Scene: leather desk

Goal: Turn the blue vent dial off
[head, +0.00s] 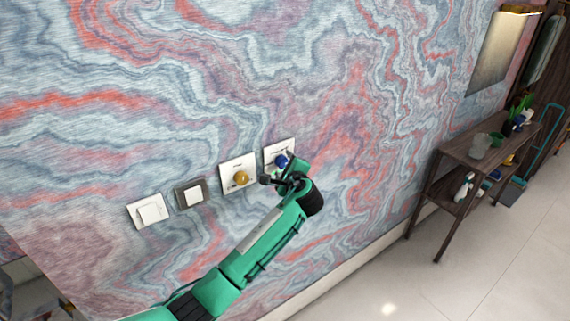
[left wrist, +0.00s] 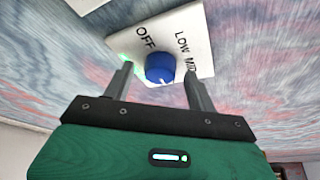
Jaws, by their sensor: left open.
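The blue vent dial (head: 281,160) is on a white wall plate (head: 271,152), the rightmost of the row. In the left wrist view the blue dial (left wrist: 159,67) sits on its plate (left wrist: 180,27), which reads OFF, LOW and MID. A small pale mark shows on the dial's lower side, away from OFF; its exact setting is unclear. My left gripper (head: 276,179) is open in front of the dial. In the left wrist view its fingers (left wrist: 159,70) appear on either side of the dial; I cannot tell whether they touch it. My right gripper is not in view.
Left of the blue dial are a yellow dial (head: 241,178) on a white plate, a dark-framed switch (head: 191,194) and a white switch (head: 149,212). A wooden console table (head: 470,149) stands at the right. The floor before it is clear.

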